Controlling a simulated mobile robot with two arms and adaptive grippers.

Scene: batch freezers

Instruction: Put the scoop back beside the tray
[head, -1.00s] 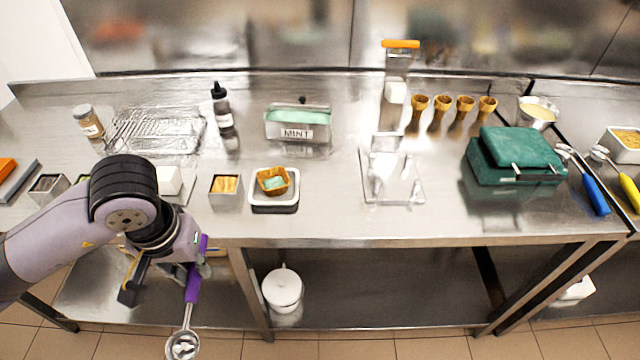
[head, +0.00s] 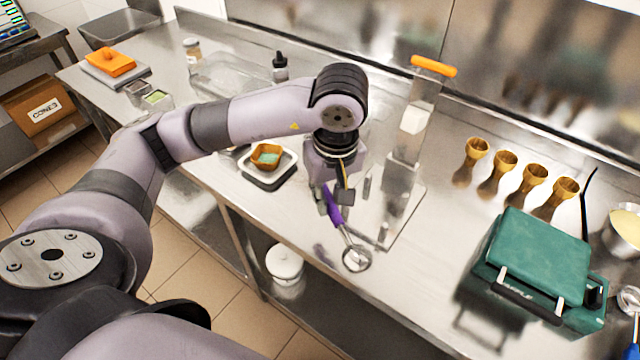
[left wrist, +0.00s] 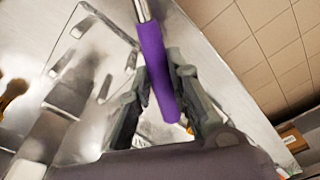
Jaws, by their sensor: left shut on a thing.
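The scoop (head: 354,256) has a purple handle and a round metal head. My left gripper (head: 330,200) is shut on its handle, above the front part of the bench right of the small white-rimmed scale or dish. The scoop tilts down to the right, its head near the bench's front edge; I cannot tell whether it touches. The left wrist view shows the purple handle (left wrist: 155,70) between the two fingers (left wrist: 157,95). The MINT tray is hidden behind my left arm. My right gripper is out of view.
A clear plate with an orange-topped upright (head: 432,66) stands just right of my gripper. A brown cup (head: 266,156) sits on the white-rimmed stand. A green case (head: 535,252) and several cones (head: 505,160) stand to the right. Bare bench lies between plate and case.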

